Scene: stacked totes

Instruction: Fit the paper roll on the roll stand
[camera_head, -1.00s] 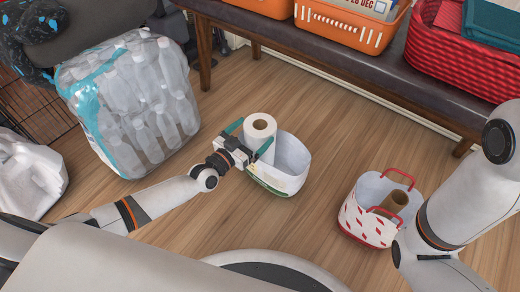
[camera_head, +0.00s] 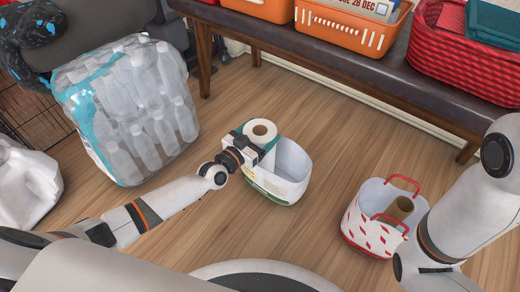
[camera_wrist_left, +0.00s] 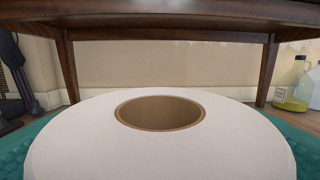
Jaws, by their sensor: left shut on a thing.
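The white paper roll (camera_head: 260,130) stands upright with its top above the rim at the left part of a white and green bin (camera_head: 291,163). My left gripper (camera_head: 257,138) is shut on the roll, its teal fingers on either side. In the left wrist view the roll's top (camera_wrist_left: 75,135) with its round brown core fills the lower half, between teal fingers (camera_wrist_left: 22,146). The roll's lower part is hidden, so I cannot tell whether it touches the bin floor. I cannot make out a roll stand. My right gripper is out of view.
A pack of clear bottles (camera_head: 130,110) stands left. A dark bench (camera_head: 385,70) with orange and red baskets lies behind. Wood floor between is open.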

